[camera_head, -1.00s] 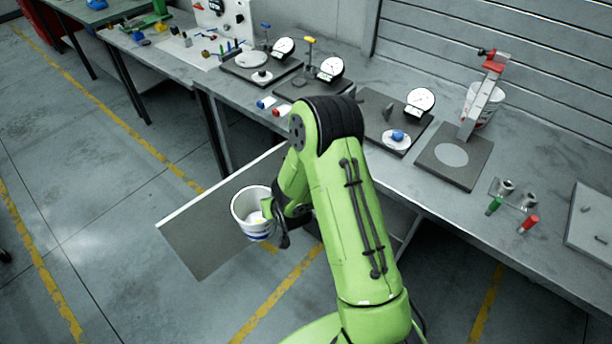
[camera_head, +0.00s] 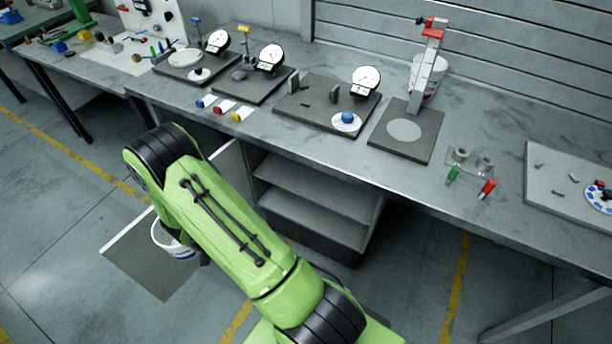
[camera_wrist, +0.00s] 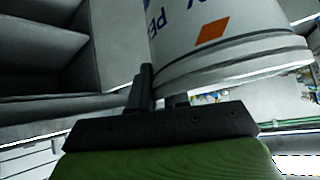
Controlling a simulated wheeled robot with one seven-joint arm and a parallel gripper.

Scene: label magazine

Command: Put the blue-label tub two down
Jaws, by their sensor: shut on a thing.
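A white tub (camera_head: 176,240) with a blue band hangs low at the left of the head view, partly behind my arm. In the wrist view the same tub (camera_wrist: 225,40) fills the upper middle, with blue lettering and an orange patch, tilted in the picture. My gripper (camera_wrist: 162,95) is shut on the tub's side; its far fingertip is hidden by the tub. In the head view my arm hides the gripper. A second white tub (camera_head: 432,86) stands on the bench behind a red-topped stand; its label is mostly hidden.
Open shelves (camera_head: 318,190) under the bench look empty. A grey panel (camera_head: 150,272) with a white edge lies low beneath the held tub. Dial gauges (camera_head: 366,79) on dark plates and small coloured parts line the bench (camera_head: 490,125). Floor at lower left is clear.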

